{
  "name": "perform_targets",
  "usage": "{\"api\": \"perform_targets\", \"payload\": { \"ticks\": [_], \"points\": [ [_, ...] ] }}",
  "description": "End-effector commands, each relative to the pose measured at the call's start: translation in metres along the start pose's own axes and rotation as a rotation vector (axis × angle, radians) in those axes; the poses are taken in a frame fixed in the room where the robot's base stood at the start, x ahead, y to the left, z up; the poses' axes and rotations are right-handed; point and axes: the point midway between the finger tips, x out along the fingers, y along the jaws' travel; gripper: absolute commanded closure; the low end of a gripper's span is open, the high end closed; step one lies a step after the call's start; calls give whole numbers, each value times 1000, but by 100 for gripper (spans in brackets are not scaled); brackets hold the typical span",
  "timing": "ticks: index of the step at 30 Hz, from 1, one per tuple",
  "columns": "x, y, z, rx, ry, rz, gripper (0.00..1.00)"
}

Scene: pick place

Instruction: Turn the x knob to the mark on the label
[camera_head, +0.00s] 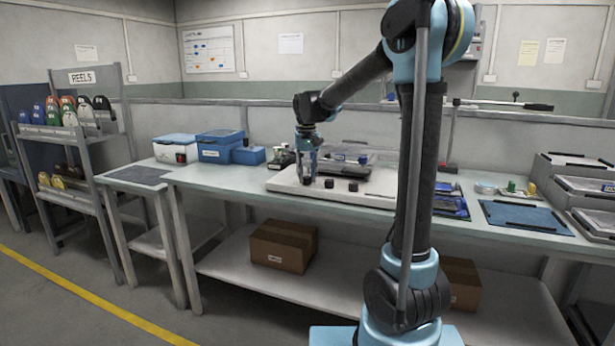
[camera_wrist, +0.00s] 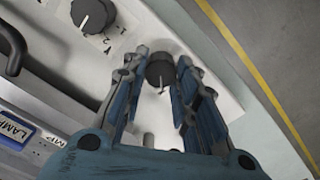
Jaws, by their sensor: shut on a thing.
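My gripper (camera_head: 307,176) is at the left end of a pale panel (camera_head: 285,184) on the bench. In the wrist view its blue fingers (camera_wrist: 161,72) are shut on a dark round knob (camera_wrist: 159,68), one on each side. A light pointer line shows on this knob. Its label and mark are hidden or too small to read, so I cannot confirm its letter. A second dark knob (camera_wrist: 92,14) stands beside it with a white pointer, the numbers 1 and 2 and what looks like a Y. In the head view two free dark knobs show, a nearer one (camera_head: 329,183) and another (camera_head: 353,186).
A dark handle (camera_wrist: 12,48) and a blue-framed LAMP label (camera_wrist: 16,130) lie near the gripper in the wrist view. Blue boxes (camera_head: 221,146) stand left of the panel. A blue mat (camera_head: 525,217) and grey trays (camera_head: 578,165) are to the right.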

Motion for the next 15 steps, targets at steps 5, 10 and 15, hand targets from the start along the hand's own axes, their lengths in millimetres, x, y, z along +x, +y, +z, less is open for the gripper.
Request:
{"api": "perform_targets", "payload": {
  "ticks": [5, 10, 15],
  "points": [
    [-1, 0, -2, 5, 4, 1, 97],
    [-1, 0, -2, 5, 4, 1, 97],
    [-1, 0, -2, 5, 3, 0, 53]
  ]
}}
